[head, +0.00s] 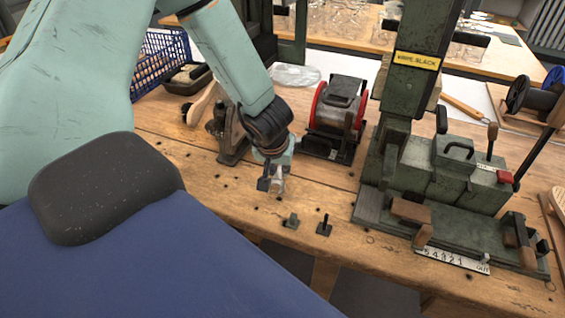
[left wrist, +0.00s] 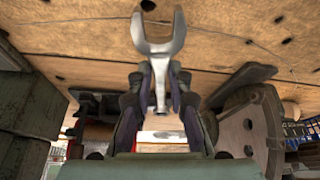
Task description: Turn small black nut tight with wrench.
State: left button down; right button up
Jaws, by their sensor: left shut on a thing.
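My left gripper (head: 270,178) hangs above the wooden bench near its front edge. It is shut on a silver open-ended wrench (head: 279,181). In the left wrist view the wrench (left wrist: 160,51) stands out from between the fingers (left wrist: 160,100), with its forked open end away from the gripper. Two small fixtures stand on the bench in front of the gripper: a dark grey-green one (head: 291,221) and a black upright stud on a square base (head: 324,226). The wrench is apart from both. I cannot make out which part is the small black nut. My right gripper is out of view.
A red-and-black drum device (head: 336,112) stands behind the gripper. A green machine (head: 440,170) with a "WARP SLACK" label (head: 417,61) takes up the right side. A blue basket (head: 160,58) is at the back left. Bare bench lies around the small fixtures.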

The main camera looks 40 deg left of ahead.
pick_arm(q)
jog(key=shift+s+a, duration=0.1)
jog(key=shift+a, duration=0.05)
jog(key=shift+s+a+m+p, duration=0.35)
jog(key=shift+a+m+p, duration=0.4)
jog(key=shift+p, duration=0.6)
jog(key=shift+s+a+m+h+p, duration=0.2)
jog(key=shift+a+m+p, duration=0.15)
jog(key=shift+p, duration=0.3)
jog(key=shift+s+a+m+h+p, duration=0.1)
jog(key=shift+a+m+h+p, duration=0.1)
jog(key=shift+a+p, duration=0.35)
jog(key=shift+d, duration=0.1)
jog(key=shift+p, duration=0.5)
jog(key=shift+s+a+m+t+h+p, duration=0.1)
jog(key=shift+a+m+t+h+p, duration=0.2)
jog(key=shift+a+m+p, duration=0.45)
